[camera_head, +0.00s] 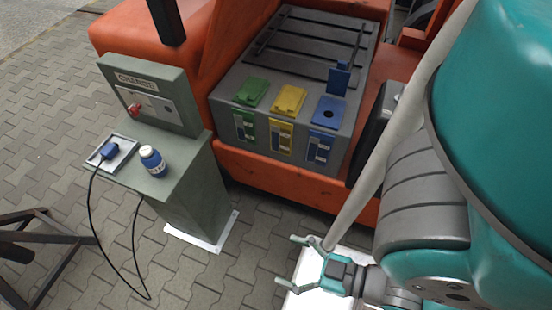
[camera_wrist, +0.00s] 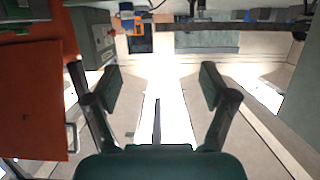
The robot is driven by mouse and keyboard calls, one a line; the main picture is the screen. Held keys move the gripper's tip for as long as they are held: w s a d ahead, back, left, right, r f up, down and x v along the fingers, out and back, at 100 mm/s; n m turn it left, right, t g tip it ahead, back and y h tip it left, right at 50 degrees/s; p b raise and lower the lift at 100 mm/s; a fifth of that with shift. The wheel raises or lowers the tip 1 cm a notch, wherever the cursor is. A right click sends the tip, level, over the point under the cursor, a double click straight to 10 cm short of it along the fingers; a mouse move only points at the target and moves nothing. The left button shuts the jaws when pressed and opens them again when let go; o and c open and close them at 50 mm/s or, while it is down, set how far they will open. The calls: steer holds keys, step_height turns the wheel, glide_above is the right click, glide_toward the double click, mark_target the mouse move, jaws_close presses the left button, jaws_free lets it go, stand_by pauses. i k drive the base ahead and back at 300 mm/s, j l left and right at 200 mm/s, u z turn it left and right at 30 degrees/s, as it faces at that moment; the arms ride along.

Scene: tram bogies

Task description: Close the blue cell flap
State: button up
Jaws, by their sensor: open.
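The blue cell flap (camera_head: 340,78) stands upright at the back of the blue cell (camera_head: 327,112), whose round dark opening shows. The blue cell is the rightmost of three cells on the grey battery box of the orange vehicle. The green flap (camera_head: 251,91) and the yellow flap (camera_head: 289,99) lie closed to its left. My gripper (camera_head: 289,262) is open and empty, low in front of the vehicle and well apart from the flap. In the wrist view its two fingers (camera_wrist: 158,88) are spread with nothing between them. I cannot make out the blue flap in the wrist view.
A grey-green charger pedestal (camera_head: 185,195) stands left of the battery box. A blue bottle (camera_head: 152,160) and a blue plug (camera_head: 108,150) on a small tray rest on its ledge. A black cable (camera_head: 92,215) hangs to the paving. A dark metal frame (camera_head: 35,245) stands at lower left.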

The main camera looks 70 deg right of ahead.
mark_target(338, 80)
steer(key=i+j, duration=0.1)
steer(key=j, duration=0.15)
steer(key=i+j+z, duration=0.1)
steer(key=j, duration=0.2)
steer(key=z, duration=1.9)
